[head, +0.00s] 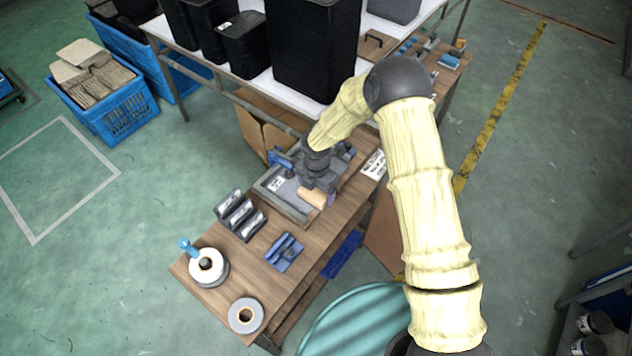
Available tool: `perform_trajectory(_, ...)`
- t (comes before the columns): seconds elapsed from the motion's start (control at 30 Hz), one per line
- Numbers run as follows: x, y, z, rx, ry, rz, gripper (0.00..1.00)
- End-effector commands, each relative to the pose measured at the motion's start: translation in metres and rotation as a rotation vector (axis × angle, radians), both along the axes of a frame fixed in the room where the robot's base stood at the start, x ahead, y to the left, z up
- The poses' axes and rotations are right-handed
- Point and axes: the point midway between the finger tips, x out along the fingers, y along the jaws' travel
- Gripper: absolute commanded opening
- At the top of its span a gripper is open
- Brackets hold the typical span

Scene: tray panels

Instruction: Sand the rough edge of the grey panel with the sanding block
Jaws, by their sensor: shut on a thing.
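The grey panel (289,193) lies flat on the wooden workbench in the head view, with a small white label near its left side. My gripper (314,187) points down over the panel's right part and is shut on a tan block, which looks like the sanding block (312,197). The block is low, at or just above the panel's near right edge; I cannot tell whether it touches. The fingers and wrist hide part of the panel. The rough edge is too small to make out.
A black rack (240,214), a blue clamp-like tool (284,252) and tape rolls (208,267) (246,315) occupy the bench's near end. Black bins (312,50) stand on the white table behind. A teal round drum (355,318) stands beside the bench, below my arm.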

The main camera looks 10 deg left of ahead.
Motion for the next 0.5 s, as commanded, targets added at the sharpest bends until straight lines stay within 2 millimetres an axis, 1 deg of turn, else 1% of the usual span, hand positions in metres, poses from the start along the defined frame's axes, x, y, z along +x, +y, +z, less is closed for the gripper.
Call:
perform_trajectory(0.03,0.0,0.0,0.009,0.001,0.0,0.0,0.6)
perform_trajectory(0.17,0.0,0.0,0.017,0.001,-0.001,0.0,0.6)
perform_trajectory(0.5,0.0,0.0,0.018,0.001,0.0,0.001,0.6)
